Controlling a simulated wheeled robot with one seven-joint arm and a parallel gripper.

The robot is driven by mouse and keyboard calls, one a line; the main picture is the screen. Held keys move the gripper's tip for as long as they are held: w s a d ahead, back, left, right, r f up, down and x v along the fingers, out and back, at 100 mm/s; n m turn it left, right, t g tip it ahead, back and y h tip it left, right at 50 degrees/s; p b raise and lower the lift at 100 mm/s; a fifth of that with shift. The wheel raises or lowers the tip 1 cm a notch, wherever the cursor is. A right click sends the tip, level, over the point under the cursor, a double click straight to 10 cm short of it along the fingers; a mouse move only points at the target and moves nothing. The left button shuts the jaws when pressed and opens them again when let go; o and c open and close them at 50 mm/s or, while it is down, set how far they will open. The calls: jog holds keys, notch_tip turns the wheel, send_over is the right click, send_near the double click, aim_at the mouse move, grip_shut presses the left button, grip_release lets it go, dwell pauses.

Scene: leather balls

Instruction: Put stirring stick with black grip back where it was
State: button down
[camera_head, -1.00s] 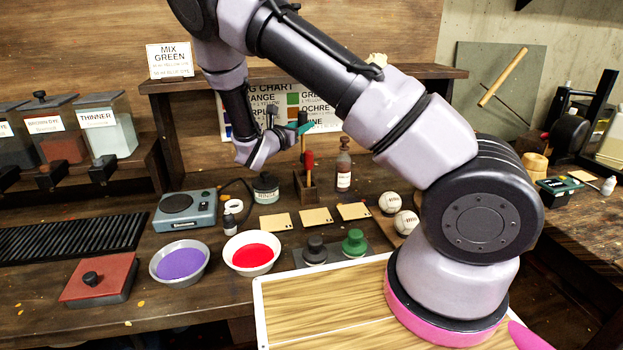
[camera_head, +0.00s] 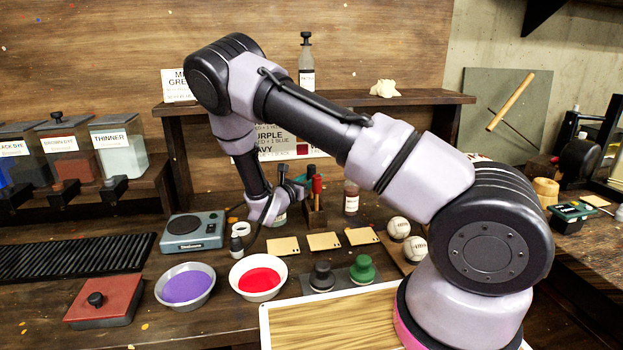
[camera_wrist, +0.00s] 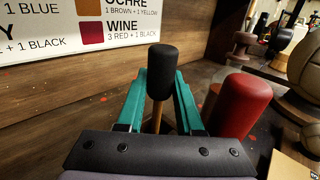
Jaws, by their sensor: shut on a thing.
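My gripper (camera_wrist: 160,95) has teal fingers shut on the stirring stick with black grip (camera_wrist: 163,72). In the wrist view the black grip stands upright between the fingers, with a little of the wooden shaft showing below. A stick with a red grip (camera_wrist: 240,102) stands close to the right of the fingers. In the head view my gripper (camera_head: 302,180) is low at the small dark wooden holder (camera_head: 315,216), beside the red grip (camera_head: 317,184). The stick's lower end is hidden, so I cannot tell whether it is inside the holder.
A bottle (camera_head: 351,198) stands right of the holder. Cream cards (camera_head: 324,241), two balls (camera_head: 399,228), a red dye bowl (camera_head: 259,278) and a purple dye bowl (camera_head: 187,287) lie in front. The shelf (camera_head: 420,101) and colour chart (camera_wrist: 75,25) are behind.

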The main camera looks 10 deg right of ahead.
jog(key=c, duration=0.8)
grip_release()
jog(key=shift+f, duration=0.1)
jog(key=shift+c, duration=0.2)
jog(key=shift+a+r, duration=0.1)
jog(key=shift+r, duration=0.1)
jog(key=v, duration=1.2)
